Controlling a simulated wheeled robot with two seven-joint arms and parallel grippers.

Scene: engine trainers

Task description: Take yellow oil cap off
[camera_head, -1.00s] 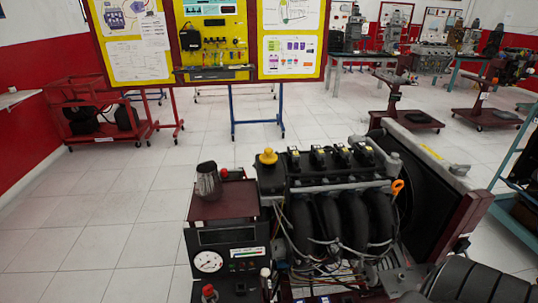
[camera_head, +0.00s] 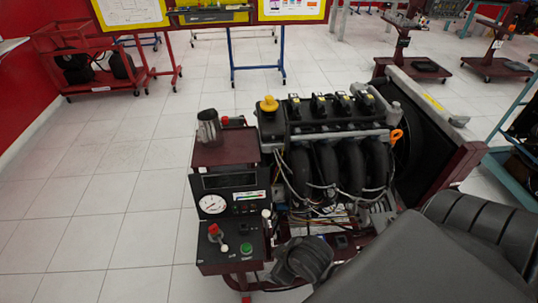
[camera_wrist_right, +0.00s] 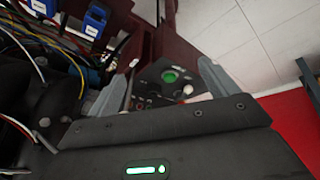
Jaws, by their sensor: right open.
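The yellow oil cap (camera_head: 268,104) sits on the black engine (camera_head: 322,130), at the left end of its top in the head view. My right arm comes in from the lower right of the head view, its dark end low in front of the engine and well apart from the cap. In the right wrist view the two grey fingers of my right gripper (camera_wrist_right: 162,85) are spread with nothing between them. Beyond them is a panel with a green button (camera_wrist_right: 169,76). The cap is not in the wrist view. My left gripper is not in view.
Left of the engine stands a control panel with a gauge (camera_head: 213,204) and a green button (camera_head: 246,248). A metal cup (camera_head: 208,127) stands on the dark red shelf (camera_head: 232,149) above the gauge. Loose wires hang at the engine's front. The radiator frame (camera_head: 428,133) is at its right.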

